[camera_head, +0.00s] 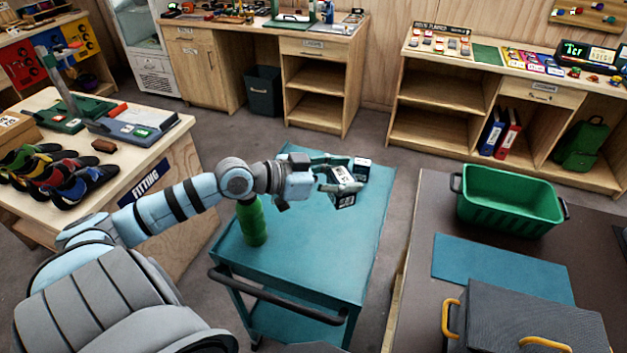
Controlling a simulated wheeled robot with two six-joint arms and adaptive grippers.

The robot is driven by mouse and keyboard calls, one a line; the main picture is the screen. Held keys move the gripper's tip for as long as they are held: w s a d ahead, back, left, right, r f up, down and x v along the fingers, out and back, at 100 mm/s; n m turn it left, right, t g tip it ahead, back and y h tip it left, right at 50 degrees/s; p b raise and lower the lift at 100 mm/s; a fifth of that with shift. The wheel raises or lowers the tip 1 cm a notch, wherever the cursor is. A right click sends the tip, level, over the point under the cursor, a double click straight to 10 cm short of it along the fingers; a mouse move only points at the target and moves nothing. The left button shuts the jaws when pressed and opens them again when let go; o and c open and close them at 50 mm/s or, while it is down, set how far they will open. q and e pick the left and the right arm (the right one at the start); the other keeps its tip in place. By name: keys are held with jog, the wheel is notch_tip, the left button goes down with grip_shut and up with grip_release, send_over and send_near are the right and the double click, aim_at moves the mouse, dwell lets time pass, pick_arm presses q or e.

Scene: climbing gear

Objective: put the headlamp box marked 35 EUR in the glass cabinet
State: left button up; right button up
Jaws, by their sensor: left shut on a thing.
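My left arm reaches over the teal cart (300,255). My left gripper (341,176) is shut on a small dark box with a white printed face (344,199), at the cart's far part. The price print is too small to read surely, so I cannot tell whether it says 35 EUR. A second small dark and white box (362,166) is just right of the gripper, by the cart's far right edge. The glass cabinet (139,28) stands at the back left, partly cut off by the top edge. My right gripper is out of view.
A green bottle (251,222) stands on the cart's left side, below my arm. The fitting table (150,155) with shoes is at left. A dark table at right holds a green crate (510,203) and a grey case (525,325). Floor shows between cart and back counters.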

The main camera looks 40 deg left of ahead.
pick_arm(q)
jog(key=w+a+f+n+t+y+p, duration=0.2)
jog(key=w+a+n+y, duration=0.35)
jog(key=w+a, duration=0.4)
jog(key=shift+y, duration=0.45)
jog(key=f+b, duration=0.3)
jog(key=f, duration=0.3)
jog(key=s+a+f+b, duration=0.1)
jog(key=f+b, duration=0.3)
jog(key=f, duration=0.3)
jog(key=f+b, duration=0.3)
jog(key=f, duration=0.4)
jog(key=shift+s+a+f, duration=0.15)
jog(key=shift+s+f, duration=0.1)
jog(key=shift+s, duration=0.15)
jog(key=shift+r, duration=0.25)
jog(key=shift+f, duration=0.2)
jog(key=o, duration=1.4)
jog(key=shift+r, duration=0.1)
jog(key=shift+c, duration=0.2)
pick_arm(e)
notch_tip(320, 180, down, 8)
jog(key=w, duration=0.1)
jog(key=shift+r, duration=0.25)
